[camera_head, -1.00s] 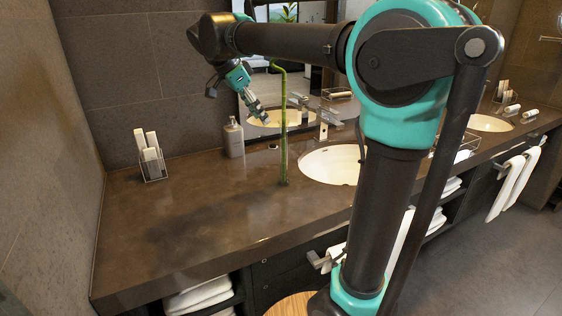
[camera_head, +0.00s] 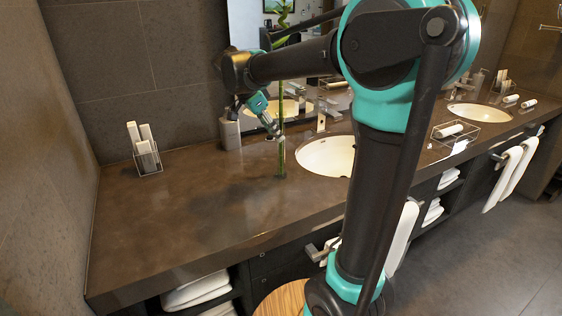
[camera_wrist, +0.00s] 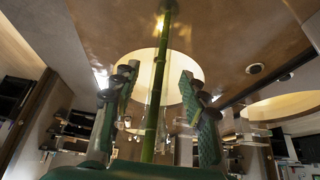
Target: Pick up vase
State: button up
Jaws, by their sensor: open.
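My gripper (camera_head: 275,132) is beside the stalk at mid height, above the counter. In the wrist view the stalk (camera_wrist: 158,75) runs between the two spread fingers of my gripper (camera_wrist: 160,115), with space on both sides. The gripper is open and holds nothing.
A soap bottle (camera_head: 230,132) stands close behind and left of the gripper. A near sink (camera_head: 326,156) with a faucet (camera_head: 321,115) lies to the right. A wire holder with rolled towels (camera_head: 145,150) is at the back left. The counter's front left (camera_head: 180,215) is clear.

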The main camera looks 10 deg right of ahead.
aim_at(281, 146)
jog(key=shift+x, duration=2.65)
jog(key=shift+w+r, duration=0.1)
jog(key=shift+w, duration=0.05)
grip_shut()
